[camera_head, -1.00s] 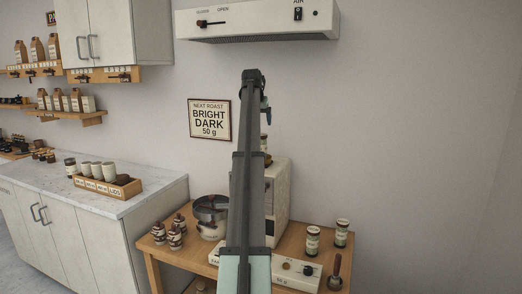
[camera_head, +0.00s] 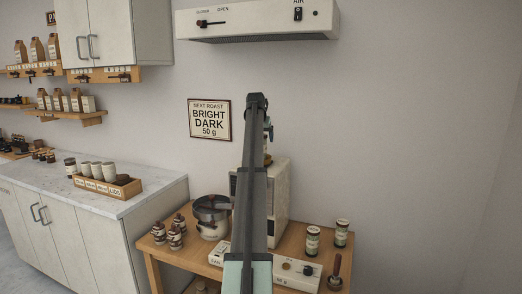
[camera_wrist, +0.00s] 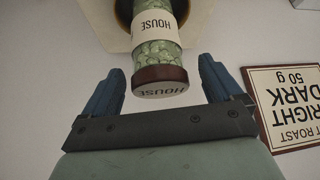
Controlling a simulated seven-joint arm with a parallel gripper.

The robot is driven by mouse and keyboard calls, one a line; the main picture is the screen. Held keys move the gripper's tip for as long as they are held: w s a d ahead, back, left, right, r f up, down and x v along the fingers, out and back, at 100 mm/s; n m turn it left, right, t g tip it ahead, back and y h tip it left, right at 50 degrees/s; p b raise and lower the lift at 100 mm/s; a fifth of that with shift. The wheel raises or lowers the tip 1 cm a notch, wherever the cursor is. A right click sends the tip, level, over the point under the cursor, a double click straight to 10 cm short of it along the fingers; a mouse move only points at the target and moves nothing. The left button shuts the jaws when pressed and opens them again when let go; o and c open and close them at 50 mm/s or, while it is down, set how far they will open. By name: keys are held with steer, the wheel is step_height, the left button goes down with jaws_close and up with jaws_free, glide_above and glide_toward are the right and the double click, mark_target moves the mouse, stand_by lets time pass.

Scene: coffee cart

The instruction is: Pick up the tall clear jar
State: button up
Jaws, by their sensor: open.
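A tall clear jar (camera_wrist: 158,50) with green beans, a white "HOUSE" label and a brown end cap shows in the wrist view. Its far end meets a dark round opening in a pale machine. In the head view my arm hides most of the jar. My gripper (camera_wrist: 160,95) is open, with blue fingers either side of the jar's capped end. The fingers look apart from the jar, and nothing is between them in a grip. In the head view my gripper (camera_head: 269,132) is partly hidden behind my arm, above the pale machine (camera_head: 281,195).
The wooden table (camera_head: 154,262) holds a metal pot (camera_head: 211,214), small bottles (camera_head: 176,237), a scale box (camera_head: 297,270) and two labelled jars (camera_head: 312,240) (camera_head: 341,232). A roast sign (camera_head: 209,120) hangs on the wall, close by in the wrist view. A white hood (camera_head: 257,22) is overhead.

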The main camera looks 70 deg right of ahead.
steer(key=shift+x, duration=1.55)
steer(key=shift+c, duration=0.2)
steer(key=shift+r, duration=0.1)
steer(key=c, duration=1.3)
steer(key=shift+c, duration=0.2)
